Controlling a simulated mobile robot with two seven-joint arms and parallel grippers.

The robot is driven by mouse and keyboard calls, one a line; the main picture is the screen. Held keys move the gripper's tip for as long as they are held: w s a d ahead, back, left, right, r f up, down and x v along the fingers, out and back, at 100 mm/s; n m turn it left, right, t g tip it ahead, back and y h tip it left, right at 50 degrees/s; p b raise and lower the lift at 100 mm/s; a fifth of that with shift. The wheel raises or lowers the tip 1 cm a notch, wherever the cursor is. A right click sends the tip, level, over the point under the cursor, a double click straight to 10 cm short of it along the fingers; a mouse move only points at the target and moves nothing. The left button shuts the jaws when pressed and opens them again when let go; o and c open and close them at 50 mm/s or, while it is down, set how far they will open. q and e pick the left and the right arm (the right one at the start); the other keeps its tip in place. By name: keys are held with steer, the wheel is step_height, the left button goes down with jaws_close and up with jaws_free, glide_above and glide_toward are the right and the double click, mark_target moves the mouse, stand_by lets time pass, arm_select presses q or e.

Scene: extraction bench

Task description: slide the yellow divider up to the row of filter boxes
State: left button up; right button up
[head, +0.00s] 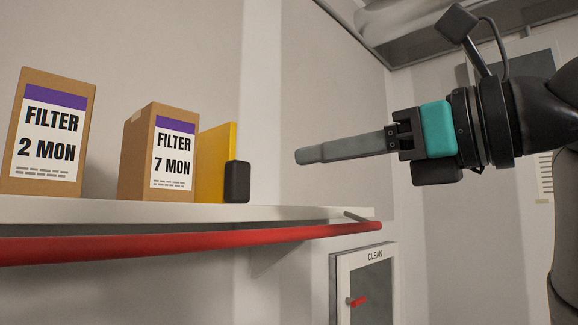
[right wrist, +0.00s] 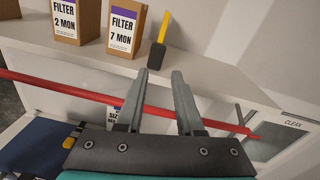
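The yellow divider (head: 218,160) stands upright on the white shelf (head: 311,213), with a black block (head: 237,182) at its front edge. It is right of the FILTER 7 MON box (head: 158,152). The right wrist view shows a small gap between that box (right wrist: 125,28) and the divider (right wrist: 163,28). The FILTER 2 MON box (head: 48,135) stands further left. My right gripper (head: 299,156) is right of the divider, apart from it. In the right wrist view its two fingers (right wrist: 160,74) are spread with nothing between them, below the black block (right wrist: 157,55). My left gripper is not in view.
A red rail (head: 190,243) runs along the shelf's front, below its top. A cabinet marked CLEAN (head: 340,287) is below the shelf's right end. The shelf top right of the divider is bare. A wall stands behind the shelf.

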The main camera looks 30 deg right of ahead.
steer(key=n, duration=0.2)
steer(key=w+d+n, duration=0.1)
steer(key=n, duration=0.1)
steer(key=w+d+n+g+y, duration=0.1)
steer(key=n, duration=0.1)
steer(key=shift+w+d+f+n, duration=0.1)
steer(key=shift+d+f+n, duration=0.15)
steer(key=shift+n, duration=0.15)
jaws_close()
steer(key=w+d+n+y+b, duration=0.1)
steer(key=w+d+n+y, duration=0.3)
steer(key=n, duration=0.7)
steer(key=shift+n+g+h, duration=0.3)
steer(key=shift+n+h, duration=0.1)
steer(key=shift+h, duration=0.4)
steer(key=x, duration=0.3)
steer(key=a+p+x, duration=0.1)
steer(key=x, duration=0.2)
steer(key=s+p+x, duration=0.1)
steer(key=x, duration=0.2)
steer(key=shift+w+a, duration=0.1)
steer(key=shift+a, duration=0.3)
steer(key=shift+s+a, duration=0.25)
steer(key=shift+a, duration=0.35)
